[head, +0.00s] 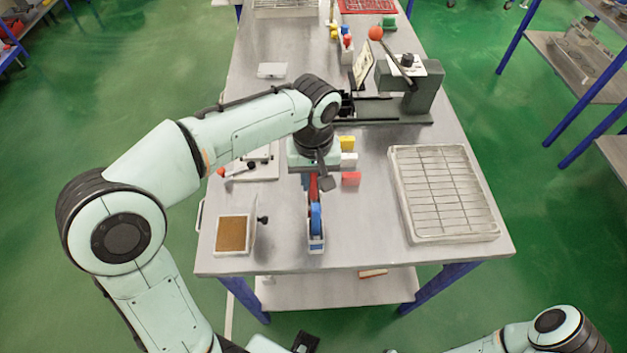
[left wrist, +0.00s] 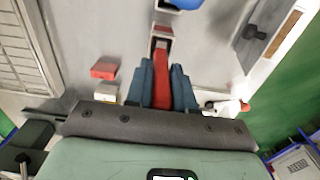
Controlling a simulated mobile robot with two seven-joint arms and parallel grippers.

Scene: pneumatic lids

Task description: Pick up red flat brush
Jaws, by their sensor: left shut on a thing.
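The red flat brush (head: 313,187) lies at the back end of a narrow white holder (head: 316,246) near the table's front. In the left wrist view the red brush (left wrist: 161,72) shows between the two blue-grey fingers of my left gripper (left wrist: 162,85). My left gripper (head: 312,183) is shut on it, pointing down at the table in the head view. My wrist hides part of the brush. The far end of the brush meets the white holder in the left wrist view; I cannot tell whether it is lifted.
A blue object (head: 316,217) stands in the holder's front part. Red (head: 351,179), white and yellow blocks lie just right of the gripper. A wire-rack tray (head: 445,237) is at right, a brown-filled tray (head: 232,235) at left front. A lever press (head: 415,85) stands behind.

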